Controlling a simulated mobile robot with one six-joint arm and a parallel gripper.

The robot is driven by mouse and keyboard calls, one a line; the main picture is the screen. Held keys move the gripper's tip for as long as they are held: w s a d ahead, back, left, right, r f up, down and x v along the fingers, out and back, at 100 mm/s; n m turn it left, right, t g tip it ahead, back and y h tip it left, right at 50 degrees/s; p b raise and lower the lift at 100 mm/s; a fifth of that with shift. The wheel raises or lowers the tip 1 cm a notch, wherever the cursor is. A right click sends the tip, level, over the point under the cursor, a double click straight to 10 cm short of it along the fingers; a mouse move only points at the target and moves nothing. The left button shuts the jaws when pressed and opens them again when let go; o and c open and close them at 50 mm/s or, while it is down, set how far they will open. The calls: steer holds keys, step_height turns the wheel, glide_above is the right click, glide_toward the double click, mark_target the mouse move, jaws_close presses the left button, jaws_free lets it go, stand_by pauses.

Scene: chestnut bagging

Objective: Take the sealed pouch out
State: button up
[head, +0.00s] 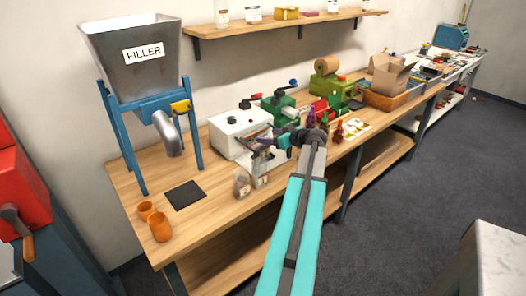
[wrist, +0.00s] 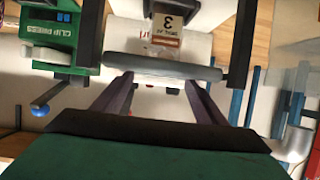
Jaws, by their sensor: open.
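My gripper (head: 283,142) is at the front of the white sealing machine (head: 236,132) in the head view. In the wrist view the two dark fingers of my gripper (wrist: 157,82) are apart, pointing at a grey bar (wrist: 165,68) across the machine. A clear pouch with brown contents (head: 242,183) stands on the bench in front of the machine. A second clear container (head: 261,170) is beside it, partly hidden by my arm. I cannot tell whether a pouch lies between my fingers.
A green clip press (wrist: 50,38) is close on the left in the wrist view. In the head view, the filler (head: 140,60) stands left on the wooden bench (head: 215,205), with two orange cups (head: 160,228) and a black pad (head: 185,195). Bottles and a carton (head: 388,75) are farther right.

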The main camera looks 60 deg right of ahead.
mark_target(263, 135)
steer(key=shift+p+x, duration=0.6)
steer(key=shift+x, duration=1.75)
steer(key=c, duration=1.5)
steer(key=shift+r+b, duration=1.25)
steer(key=shift+r, duration=3.7)
